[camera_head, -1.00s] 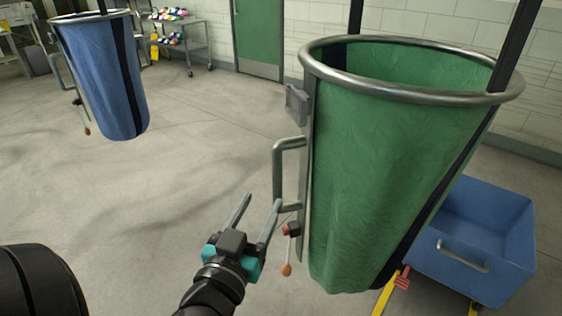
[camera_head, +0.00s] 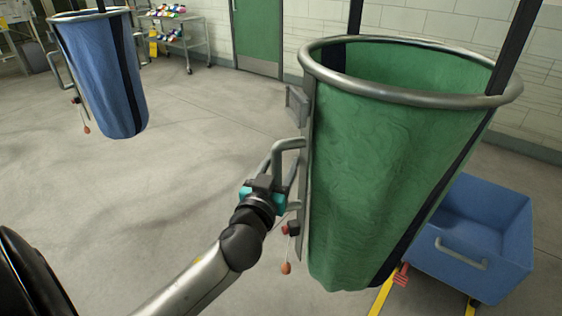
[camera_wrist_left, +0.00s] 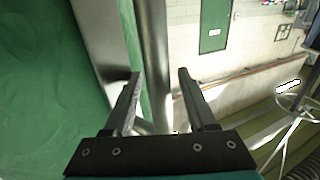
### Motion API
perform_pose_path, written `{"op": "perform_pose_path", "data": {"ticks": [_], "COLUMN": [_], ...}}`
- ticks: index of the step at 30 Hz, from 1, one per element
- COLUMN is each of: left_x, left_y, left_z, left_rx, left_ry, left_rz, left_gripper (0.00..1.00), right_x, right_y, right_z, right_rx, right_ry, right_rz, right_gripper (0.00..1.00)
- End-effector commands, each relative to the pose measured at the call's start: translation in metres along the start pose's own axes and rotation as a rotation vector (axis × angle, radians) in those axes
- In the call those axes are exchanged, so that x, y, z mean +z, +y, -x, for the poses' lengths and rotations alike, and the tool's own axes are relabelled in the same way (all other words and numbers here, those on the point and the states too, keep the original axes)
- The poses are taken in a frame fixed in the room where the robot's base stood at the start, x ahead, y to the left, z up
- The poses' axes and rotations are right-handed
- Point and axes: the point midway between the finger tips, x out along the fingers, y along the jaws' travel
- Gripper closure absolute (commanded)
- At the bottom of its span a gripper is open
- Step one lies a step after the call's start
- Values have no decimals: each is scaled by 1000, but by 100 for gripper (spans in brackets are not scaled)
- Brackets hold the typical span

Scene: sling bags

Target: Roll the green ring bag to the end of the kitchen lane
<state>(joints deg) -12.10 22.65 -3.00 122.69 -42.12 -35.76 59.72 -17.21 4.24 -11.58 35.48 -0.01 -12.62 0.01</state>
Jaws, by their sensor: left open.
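The green ring bag (camera_head: 385,180) hangs by dark straps from a metal ring at the right of the head view. A grey bar handle (camera_head: 286,146) stands out from its left side, with a red-knobbed pull cord below. My left gripper (camera_head: 277,168) is at this handle, its jaws open. In the left wrist view the handle's bar (camera_wrist_left: 156,70) runs between the two fingers (camera_wrist_left: 157,92), nearer the left finger. The green cloth (camera_wrist_left: 45,90) fills the left of that view. My right gripper is not in view.
A blue ring bag (camera_head: 103,75) hangs at the far left. A blue wheeled bin (camera_head: 480,240) stands beside the green bag at lower right. A shelf cart (camera_head: 180,38) and a green door (camera_head: 258,35) are at the back. The floor between the bags is clear.

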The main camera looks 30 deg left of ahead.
Motion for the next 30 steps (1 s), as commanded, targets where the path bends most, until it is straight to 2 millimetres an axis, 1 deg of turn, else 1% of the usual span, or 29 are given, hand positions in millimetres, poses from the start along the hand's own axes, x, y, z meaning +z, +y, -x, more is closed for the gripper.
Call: {"op": "perform_pose_path", "data": {"ticks": [4, 12, 13, 27, 28, 30], "left_x": [0, 0, 0, 0, 0, 0], "left_y": [0, 0, 0, 0, 0, 0], "left_z": [-7, -8, -8, -7, -7, -7], "left_rx": [-1, -1, -1, -1, -1, -1], "left_ry": [1, 0, 0, 0, 1, 1], "left_rz": [-1, -1, -1, -1, -1, -1], "left_gripper": [43, 43, 44, 97, 100, 100], "right_x": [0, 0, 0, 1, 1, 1], "right_y": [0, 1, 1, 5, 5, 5], "right_z": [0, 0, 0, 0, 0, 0], "right_rx": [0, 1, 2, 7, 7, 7], "right_ry": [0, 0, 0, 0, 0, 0], "right_rz": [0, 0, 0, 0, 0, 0], "right_gripper": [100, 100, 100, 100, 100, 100]}}
